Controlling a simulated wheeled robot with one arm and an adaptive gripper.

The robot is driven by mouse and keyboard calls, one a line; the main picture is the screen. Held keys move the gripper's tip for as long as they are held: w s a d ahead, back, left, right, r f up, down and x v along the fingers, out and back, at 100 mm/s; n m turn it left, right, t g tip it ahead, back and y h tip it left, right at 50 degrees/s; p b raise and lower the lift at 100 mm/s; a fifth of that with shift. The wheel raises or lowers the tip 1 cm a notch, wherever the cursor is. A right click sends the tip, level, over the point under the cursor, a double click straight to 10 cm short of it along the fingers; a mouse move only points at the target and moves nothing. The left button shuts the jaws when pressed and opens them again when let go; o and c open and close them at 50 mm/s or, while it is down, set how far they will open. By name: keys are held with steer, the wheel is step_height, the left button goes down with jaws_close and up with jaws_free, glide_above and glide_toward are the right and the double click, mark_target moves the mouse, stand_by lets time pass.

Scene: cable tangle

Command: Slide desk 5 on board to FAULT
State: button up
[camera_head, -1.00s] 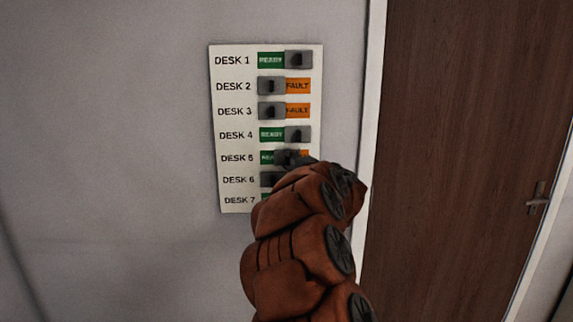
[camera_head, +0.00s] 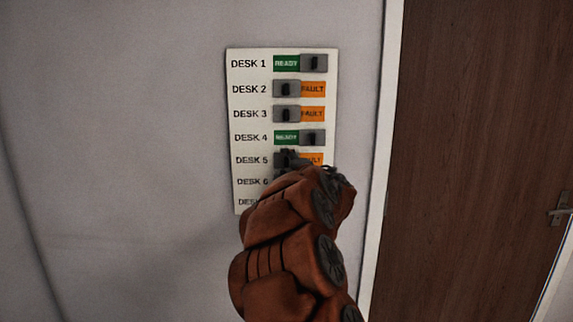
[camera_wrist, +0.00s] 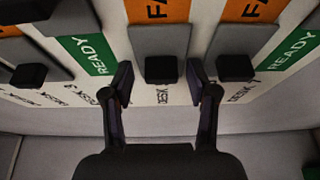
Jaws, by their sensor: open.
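The white board (camera_head: 331,95) on the wall has rows of labelled sliders. The desk 5 slider (camera_head: 281,163) sits at the left of its track, with the orange FAULT patch (camera_head: 314,159) bare on its right. My gripper (camera_head: 288,154) is at the desk 5 row. In the wrist view, the open fingers (camera_wrist: 160,90) stand on either side of the black desk 5 knob (camera_wrist: 161,68), with small gaps visible. An orange FAULT patch (camera_wrist: 163,8) shows beside that slider's grey plate. My arm hides most of the lower rows in the head view.
The desk 4 slider (camera_head: 312,138) is at the right with READY showing. Desks 2 and 3 (camera_head: 286,114) show FAULT. In the wrist view, the desk 6 knob (camera_wrist: 236,67) is close beside one finger. A brown door (camera_head: 470,150) is at the right.

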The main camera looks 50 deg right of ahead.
steer(key=shift+s, duration=0.1)
steer(key=v, duration=1.2)
stand_by(0.6)
